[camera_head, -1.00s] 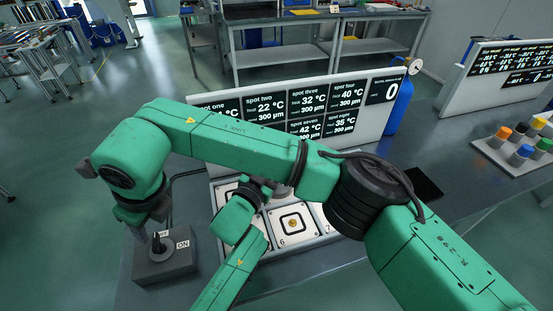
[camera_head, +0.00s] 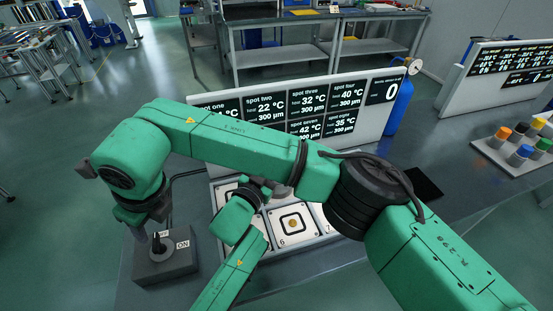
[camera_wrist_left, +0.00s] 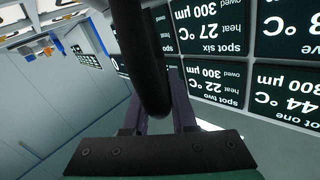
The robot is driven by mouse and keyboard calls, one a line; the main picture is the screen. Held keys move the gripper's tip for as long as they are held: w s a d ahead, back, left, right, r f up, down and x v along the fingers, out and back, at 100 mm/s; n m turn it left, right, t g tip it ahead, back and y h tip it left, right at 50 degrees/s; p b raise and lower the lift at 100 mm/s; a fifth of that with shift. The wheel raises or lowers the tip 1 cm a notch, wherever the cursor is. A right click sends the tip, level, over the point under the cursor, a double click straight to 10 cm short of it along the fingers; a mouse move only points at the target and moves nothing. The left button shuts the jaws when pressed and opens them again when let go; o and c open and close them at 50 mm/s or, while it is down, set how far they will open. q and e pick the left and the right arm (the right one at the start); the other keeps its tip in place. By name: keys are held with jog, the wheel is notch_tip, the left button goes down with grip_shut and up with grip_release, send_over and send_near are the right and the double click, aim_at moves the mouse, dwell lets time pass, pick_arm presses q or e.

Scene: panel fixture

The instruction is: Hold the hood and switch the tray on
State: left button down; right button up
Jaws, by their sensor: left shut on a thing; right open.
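The tray (camera_head: 325,240) lies on the bench with white square plates, each with a dark ring; one is marked 6. My right arm crosses in front of it and hides much of it. The switch box (camera_head: 150,272) is grey, with a dark knob (camera_head: 157,246) and an ON label. My right gripper (camera_head: 148,236) is open just above and behind the knob; I cannot tell whether it touches. In the left wrist view, my left gripper (camera_wrist_left: 157,108) is shut on a black bar (camera_wrist_left: 146,50), seemingly the hood's handle. The rest of the hood is not clearly visible.
A display board (camera_head: 375,122) with temperatures and a 0 stands behind the tray. A blue cylinder with a gauge (camera_head: 402,108) is beside it. At the right are a rack of coloured pegs (camera_head: 515,160) and another board (camera_head: 500,85). A black flat pad (camera_head: 424,182) lies on the bench.

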aim_at(162, 247)
dwell(0.9)
grip_shut()
jog(key=s+d+f+n+t+y, duration=0.1)
jog(key=d+n+y, duration=0.15)
jog(key=n, duration=1.05)
jog(key=s+d+n+y, duration=0.1)
jog(key=d+n, duration=0.2)
jog(key=n, duration=1)
jog(key=x, duration=1)
jog(key=shift+w+d+f, duration=0.1)
jog(key=shift+f, duration=0.05)
